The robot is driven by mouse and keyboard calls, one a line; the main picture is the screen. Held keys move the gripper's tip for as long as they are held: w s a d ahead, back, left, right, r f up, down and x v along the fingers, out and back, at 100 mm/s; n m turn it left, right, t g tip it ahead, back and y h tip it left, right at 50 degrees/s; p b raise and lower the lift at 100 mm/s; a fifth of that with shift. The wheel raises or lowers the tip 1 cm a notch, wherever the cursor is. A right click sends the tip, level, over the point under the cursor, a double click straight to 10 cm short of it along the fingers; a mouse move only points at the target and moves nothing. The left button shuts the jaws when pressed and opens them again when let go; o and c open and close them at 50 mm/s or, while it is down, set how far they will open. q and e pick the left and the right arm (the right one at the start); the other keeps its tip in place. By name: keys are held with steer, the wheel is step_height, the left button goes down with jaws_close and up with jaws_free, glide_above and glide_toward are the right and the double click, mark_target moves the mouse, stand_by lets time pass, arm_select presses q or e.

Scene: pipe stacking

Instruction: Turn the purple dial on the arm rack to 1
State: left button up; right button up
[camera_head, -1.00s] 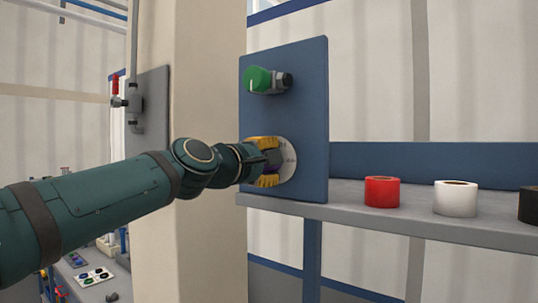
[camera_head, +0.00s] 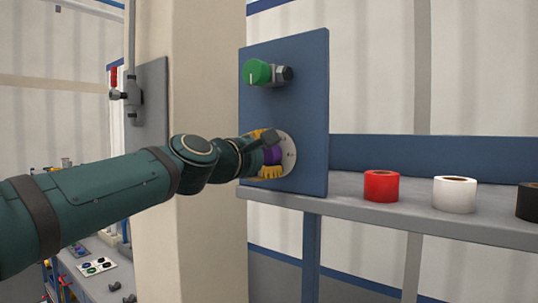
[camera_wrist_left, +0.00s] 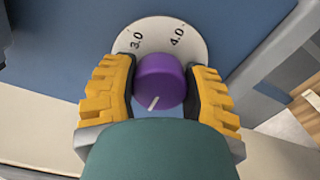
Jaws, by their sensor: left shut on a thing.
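The purple dial (camera_head: 272,156) sits on a round white scale plate (camera_head: 289,150) on the blue panel (camera_head: 310,110). My left gripper (camera_head: 267,157) is at the dial, its yellow-padded fingers on either side of it. In the left wrist view the purple dial (camera_wrist_left: 159,80) lies between the two fingers of my left gripper (camera_wrist_left: 160,88), shut on it. A pale pointer line on the dial points toward the bottom of that picture. The marks 3.0 and 4.0 show on the plate (camera_wrist_left: 158,29); the other marks are hidden there. My right gripper is not in view.
A green knob (camera_head: 257,72) sticks out above the dial on the same panel. A grey shelf (camera_head: 410,206) to the right carries a red tape roll (camera_head: 381,186), a white roll (camera_head: 454,195) and a black roll (camera_head: 529,202). A beige column (camera_head: 205,90) stands left of the panel.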

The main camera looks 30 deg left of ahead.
arm_select(q)
steer(key=o, duration=1.2)
steer(key=s, duration=0.8)
steer(key=s+a, duration=0.1)
steer(key=s, duration=0.3)
